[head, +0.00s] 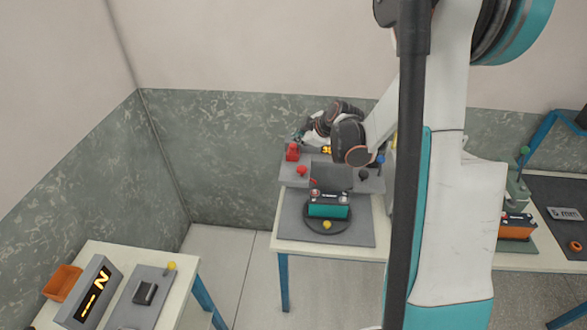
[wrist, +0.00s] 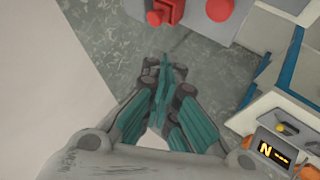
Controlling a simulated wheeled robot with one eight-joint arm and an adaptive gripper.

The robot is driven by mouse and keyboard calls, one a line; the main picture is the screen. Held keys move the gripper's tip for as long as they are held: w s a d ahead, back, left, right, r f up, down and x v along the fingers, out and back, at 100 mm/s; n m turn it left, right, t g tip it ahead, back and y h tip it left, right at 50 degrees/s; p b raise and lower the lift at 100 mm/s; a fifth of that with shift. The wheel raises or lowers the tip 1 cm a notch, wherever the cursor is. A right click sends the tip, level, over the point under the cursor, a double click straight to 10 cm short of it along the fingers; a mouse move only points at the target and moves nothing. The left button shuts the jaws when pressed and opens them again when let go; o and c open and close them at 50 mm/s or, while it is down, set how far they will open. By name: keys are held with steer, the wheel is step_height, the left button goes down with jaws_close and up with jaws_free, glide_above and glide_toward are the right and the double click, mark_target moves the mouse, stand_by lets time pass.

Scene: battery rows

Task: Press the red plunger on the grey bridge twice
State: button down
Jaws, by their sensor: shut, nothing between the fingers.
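The grey bridge (head: 340,183) stands along the back of the table, below the wall. At its left end are a red block with a knob (head: 292,152) and a small round red knob (head: 301,171); I cannot tell for certain which is the red plunger. In the wrist view the red block (wrist: 172,11) and the round red knob (wrist: 219,9) show at the top, on the grey bridge (wrist: 196,22). My gripper (head: 299,136) is shut and empty, behind the red block in the head view. In the wrist view my gripper (wrist: 164,62) is apart from both red parts.
A teal battery (head: 328,210) sits on a dark round plate in front of the bridge. A lit display (head: 327,150) is behind the bridge. A side table at lower left holds an orange bin (head: 62,283) and another display (head: 92,291). The wall is close behind.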

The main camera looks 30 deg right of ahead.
steer(key=shift+f, duration=0.1)
steer(key=b, duration=0.6)
glide_above(300, 170)
step_height(300, 170, down, 8)
steer(key=shift+w+d, duration=0.1)
steer(key=shift+w, duration=0.05)
steer(key=shift+f, duration=0.35)
steer(key=shift+f, duration=0.1)
stand_by(0.9)
steer(key=shift+f+b, duration=0.3)
steer(key=shift+b, duration=0.35)
steer(key=shift+f+b, duration=0.9)
steer(key=shift+f, duration=0.1)
stand_by(0.9)
steer(key=shift+r, duration=0.1)
steer(key=shift+r+p, duration=0.85)
steer(key=shift+r, duration=0.55)
